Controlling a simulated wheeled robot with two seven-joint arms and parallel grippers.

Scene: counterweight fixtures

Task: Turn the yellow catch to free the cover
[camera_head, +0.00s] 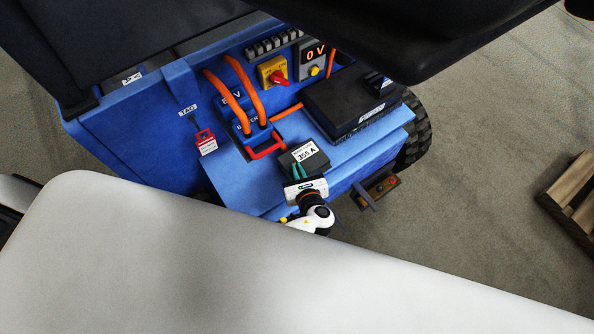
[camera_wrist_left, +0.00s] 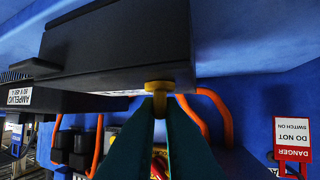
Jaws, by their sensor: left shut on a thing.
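My left gripper (camera_head: 297,171), with teal fingers, is at the front edge of a small black cover (camera_head: 303,153) with a white "355 A" label. In the left wrist view, which looks upside down, the gripper (camera_wrist_left: 160,102) is shut on the yellow catch (camera_wrist_left: 158,86). The catch sits at the edge of the black cover (camera_wrist_left: 120,45); the fingers hide part of it. I cannot make out the catch in the head view. My right gripper is not in view.
A red tag (camera_head: 206,143) hangs left. A wooden pallet (camera_head: 572,195) lies at right.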

